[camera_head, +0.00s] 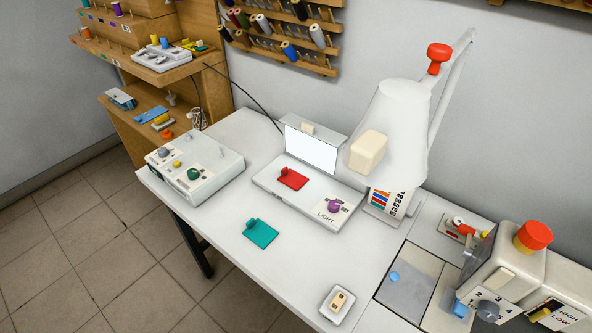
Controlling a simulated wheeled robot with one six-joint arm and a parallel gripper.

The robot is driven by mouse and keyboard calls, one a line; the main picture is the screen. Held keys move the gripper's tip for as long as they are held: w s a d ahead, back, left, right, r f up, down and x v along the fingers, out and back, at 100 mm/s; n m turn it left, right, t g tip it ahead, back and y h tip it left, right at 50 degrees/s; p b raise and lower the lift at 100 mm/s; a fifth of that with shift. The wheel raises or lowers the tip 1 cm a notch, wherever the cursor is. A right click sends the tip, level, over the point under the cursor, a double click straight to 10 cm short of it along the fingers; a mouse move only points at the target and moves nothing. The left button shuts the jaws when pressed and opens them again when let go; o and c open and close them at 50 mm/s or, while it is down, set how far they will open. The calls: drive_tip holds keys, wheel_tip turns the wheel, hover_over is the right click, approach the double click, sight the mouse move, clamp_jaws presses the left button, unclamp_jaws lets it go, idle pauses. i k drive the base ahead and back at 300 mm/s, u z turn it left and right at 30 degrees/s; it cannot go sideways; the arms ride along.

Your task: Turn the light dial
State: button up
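The light dial (334,206) is a purple knob on a white plate marked "LIGHT". It sits at the front right corner of a flat white device (296,198) with a raised, bright white panel (311,150). The dial shows clearly, with nothing in front of it. Its exact turn angle is too small to read. My gripper is not in view.
A white lamp (398,112) with a red knob hangs behind and right of the dial. A red piece (292,178) lies on the device. A teal piece (261,233), a switch box (337,304), a control box (196,172) and a sewing machine (512,262) share the table.

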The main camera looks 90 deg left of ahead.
sight(334, 206)
drive_tip(key=k, duration=0.2)
drive_tip(key=z, duration=1.65)
drive_tip(key=i, duration=0.65)
drive_tip(key=u, duration=4.35)
drive_tip(key=i, duration=0.5)
